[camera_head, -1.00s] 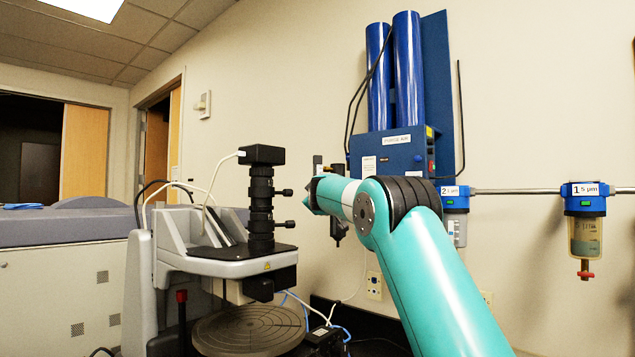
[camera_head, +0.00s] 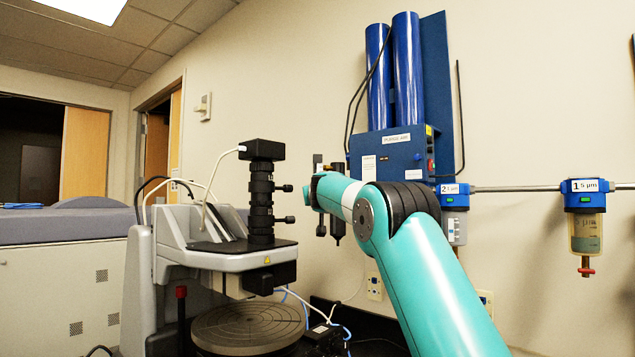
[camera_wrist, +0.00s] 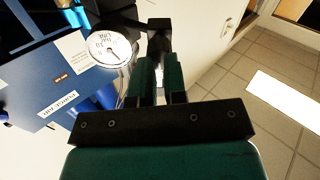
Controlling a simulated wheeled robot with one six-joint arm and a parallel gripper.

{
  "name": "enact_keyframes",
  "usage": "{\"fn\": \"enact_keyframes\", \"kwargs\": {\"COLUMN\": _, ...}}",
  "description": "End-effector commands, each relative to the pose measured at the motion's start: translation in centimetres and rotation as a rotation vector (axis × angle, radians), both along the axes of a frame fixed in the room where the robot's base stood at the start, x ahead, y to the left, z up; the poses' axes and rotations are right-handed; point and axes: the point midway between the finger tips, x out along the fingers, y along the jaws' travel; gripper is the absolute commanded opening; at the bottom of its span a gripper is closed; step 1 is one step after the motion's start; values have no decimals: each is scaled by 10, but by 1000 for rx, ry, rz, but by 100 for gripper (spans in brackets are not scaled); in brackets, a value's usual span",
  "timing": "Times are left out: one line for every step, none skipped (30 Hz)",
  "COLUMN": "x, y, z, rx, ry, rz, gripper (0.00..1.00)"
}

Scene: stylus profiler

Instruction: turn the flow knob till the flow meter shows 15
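A round white dial (camera_wrist: 110,48) with dark markings, seemingly the flow meter, shows in the wrist view just left of my fingertips. It is seen at a slant, and its reading is too small to tell. A black fitting (camera_wrist: 159,40) stands directly ahead of the fingers; I cannot tell whether its end is the flow knob. My gripper (camera_wrist: 162,65) points at this fitting, its two dark green fingers apart with a narrow gap between them. Contact with the fitting is unclear. In the head view my arm hides the gripper; a dark fitting (camera_head: 338,200) shows just behind my wrist.
A blue purge-air panel (camera_head: 392,150) with two blue cylinders (camera_head: 407,70) hangs on the wall; its labelled face also shows in the wrist view (camera_wrist: 45,75). A grey profiler (camera_head: 225,258) stands left of my arm. A filter bowl (camera_head: 586,235) hangs at the right.

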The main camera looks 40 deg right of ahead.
Motion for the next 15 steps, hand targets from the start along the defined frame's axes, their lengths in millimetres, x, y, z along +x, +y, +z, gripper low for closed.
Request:
{"fn": "enact_keyframes", "kwargs": {"x": 0, "y": 0, "z": 0, "rx": 2, "ry": -2, "rz": 0, "gripper": 12}}
{"fn": "enact_keyframes", "kwargs": {"x": 0, "y": 0, "z": 0, "rx": 9, "ry": -7, "rz": 0, "gripper": 12}}
{"fn": "enact_keyframes", "kwargs": {"x": 0, "y": 0, "z": -1, "rx": 30, "ry": -23, "rz": 0, "gripper": 12}}
{"fn": "enact_keyframes", "kwargs": {"x": 0, "y": 0, "z": -1, "rx": 55, "ry": -42, "rz": 0, "gripper": 12}}
{"fn": "enact_keyframes", "kwargs": {"x": 0, "y": 0, "z": -2, "rx": 86, "ry": -66, "rz": 0, "gripper": 12}}
{"fn": "enact_keyframes", "kwargs": {"x": 0, "y": 0, "z": -2, "rx": 138, "ry": -106, "rz": 0, "gripper": 12}}
{"fn": "enact_keyframes", "kwargs": {"x": 0, "y": 0, "z": -2, "rx": 181, "ry": -137, "rz": 0, "gripper": 12}}
{"fn": "enact_keyframes", "kwargs": {"x": 0, "y": 0, "z": -3, "rx": 225, "ry": -171, "rz": 0, "gripper": 12}}
{"fn": "enact_keyframes", "kwargs": {"x": 0, "y": 0, "z": -2, "rx": 280, "ry": -213, "rz": 0, "gripper": 12}}
{"fn": "enact_keyframes", "kwargs": {"x": 0, "y": 0, "z": -2, "rx": 321, "ry": -243, "rz": 0, "gripper": 12}}
{"fn": "enact_keyframes", "kwargs": {"x": 0, "y": 0, "z": -2, "rx": 358, "ry": -270, "rz": 0, "gripper": 12}}
{"fn": "enact_keyframes", "kwargs": {"x": 0, "y": 0, "z": -2, "rx": 402, "ry": -304, "rz": 0, "gripper": 12}}
{"fn": "enact_keyframes", "kwargs": {"x": 0, "y": 0, "z": -2, "rx": 429, "ry": -325, "rz": 0, "gripper": 12}}
{"fn": "enact_keyframes", "kwargs": {"x": 0, "y": 0, "z": -1, "rx": 452, "ry": -342, "rz": 0, "gripper": 12}}
{"fn": "enact_keyframes", "kwargs": {"x": 0, "y": 0, "z": -1, "rx": 474, "ry": -359, "rz": 0, "gripper": 12}}
